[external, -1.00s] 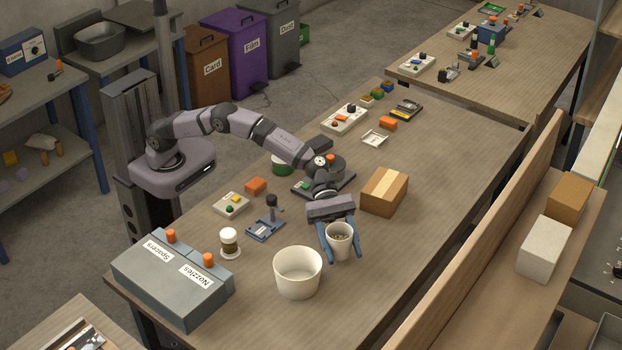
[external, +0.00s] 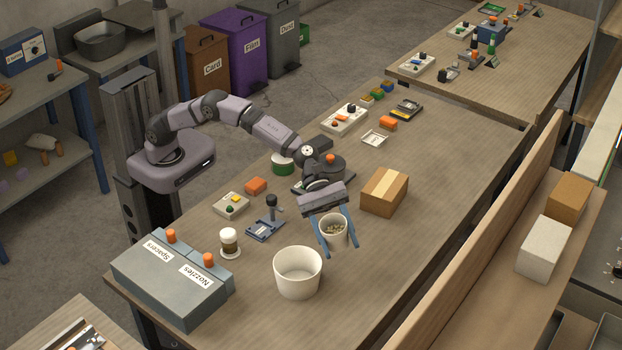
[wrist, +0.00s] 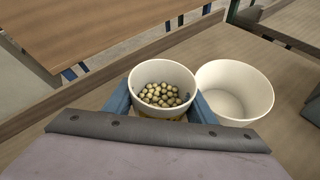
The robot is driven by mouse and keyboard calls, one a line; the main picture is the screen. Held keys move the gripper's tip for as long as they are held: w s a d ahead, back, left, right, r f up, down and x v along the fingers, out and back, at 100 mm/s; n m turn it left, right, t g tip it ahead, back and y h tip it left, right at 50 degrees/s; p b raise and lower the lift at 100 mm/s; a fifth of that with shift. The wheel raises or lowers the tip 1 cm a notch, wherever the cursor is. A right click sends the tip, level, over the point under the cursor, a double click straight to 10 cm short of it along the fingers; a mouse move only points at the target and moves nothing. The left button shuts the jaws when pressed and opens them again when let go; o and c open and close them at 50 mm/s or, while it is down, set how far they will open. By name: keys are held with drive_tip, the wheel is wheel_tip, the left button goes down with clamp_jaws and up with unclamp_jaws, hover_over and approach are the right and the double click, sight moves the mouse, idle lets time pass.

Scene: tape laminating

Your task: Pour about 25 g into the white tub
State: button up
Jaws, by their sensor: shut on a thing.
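My gripper (external: 337,238) is shut on a small white cup, its blue fingers on either side of the cup. The cup (external: 333,230) holds many small tan pellets and is tilted a little in the external view. The pellets (wrist: 160,95) lie inside the cup in the wrist view. The white tub (external: 297,272) stands on the bench, just left of and nearer the camera than the cup. In the wrist view the tub (wrist: 235,92) is at the right of the cup, and the part of its inside that shows is bare.
A cardboard box (external: 385,192) stands right of my gripper. A blue stand (external: 265,228) and a small white-lidded jar (external: 229,242) are left of the tub. Grey bins (external: 172,280) labelled Spacers and Nozzles sit at the front left. The bench right of the tub is clear.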

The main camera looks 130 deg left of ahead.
sight(335, 235)
drive_tip(key=r+p, duration=0.1)
drive_tip(key=d+r+m+p, duration=0.1)
drive_tip(key=r, duration=0.1)
drive_tip(key=shift+s+r+y, duration=0.1)
drive_tip(key=shift+r+y, duration=0.2)
drive_tip(key=shift+y, duration=0.1)
drive_tip(key=shift+d+f, duration=0.15)
drive_tip(key=shift+f, duration=0.2)
drive_tip(key=m+y+p, duration=0.1)
drive_tip(key=p, duration=0.2)
drive_tip(key=d+r+m+t+y+p, duration=0.1)
drive_tip(key=m+y+p, duration=0.1)
drive_tip(key=p, duration=0.2)
drive_tip(key=d+m+y+p, duration=0.1)
drive_tip(key=m+y+p, duration=0.1)
drive_tip(key=p, duration=0.1)
drive_tip(key=shift+s+r+t+p, duration=0.2)
drive_tip(key=shift+s+t+p, duration=0.1)
drive_tip(key=shift+p, duration=0.1)
drive_tip(key=shift+f+m+y+p, duration=0.15)
drive_tip(key=shift+m+y+p, duration=0.25)
drive_tip(key=shift+p, duration=0.45)
